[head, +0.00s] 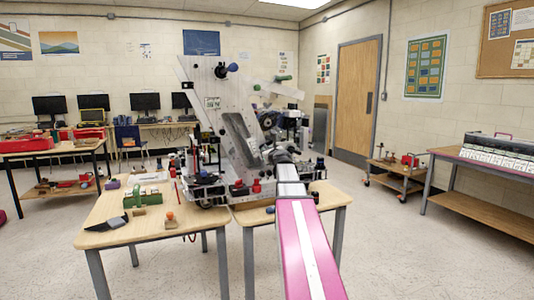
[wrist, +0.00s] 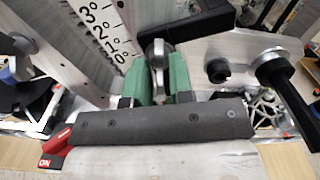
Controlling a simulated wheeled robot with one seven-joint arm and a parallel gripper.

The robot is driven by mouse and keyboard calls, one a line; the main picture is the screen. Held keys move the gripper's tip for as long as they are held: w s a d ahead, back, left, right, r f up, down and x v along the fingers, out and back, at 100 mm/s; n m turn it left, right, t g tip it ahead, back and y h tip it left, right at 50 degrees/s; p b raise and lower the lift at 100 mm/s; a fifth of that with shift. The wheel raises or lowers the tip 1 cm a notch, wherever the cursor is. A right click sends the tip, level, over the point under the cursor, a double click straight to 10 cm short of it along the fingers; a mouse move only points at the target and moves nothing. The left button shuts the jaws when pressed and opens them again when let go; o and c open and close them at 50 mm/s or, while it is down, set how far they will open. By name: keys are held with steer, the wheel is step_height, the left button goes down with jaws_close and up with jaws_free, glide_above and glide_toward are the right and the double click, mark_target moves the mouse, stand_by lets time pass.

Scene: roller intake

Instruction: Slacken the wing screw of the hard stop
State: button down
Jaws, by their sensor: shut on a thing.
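In the wrist view my gripper (wrist: 157,78) has its two green fingers closed around a silver-grey metal wing, which looks like the wing screw (wrist: 158,52). The wing stands upright between the fingers. A black block (wrist: 190,18), perhaps the hard stop, lies just behind and above it. A degree scale (wrist: 105,30) with marks from 0 to 3 is on the metal plate to the left. In the head view my arm reaches to the machine (head: 235,125) on the tables; the fingers and the screw cannot be made out there.
A black lever handle (wrist: 285,95) and a black knob (wrist: 217,70) stand right of my fingers. A dark bar (wrist: 165,121) and a red switch-like part (wrist: 57,146) show in front. In the head view, a green-and-white box (head: 145,195) sits on the left table.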

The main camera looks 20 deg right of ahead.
steer(key=c, duration=1.2)
jaws_free()
steer(key=shift+o, duration=0.2)
steer(key=s, duration=0.7)
steer(key=shift+d, duration=0.15)
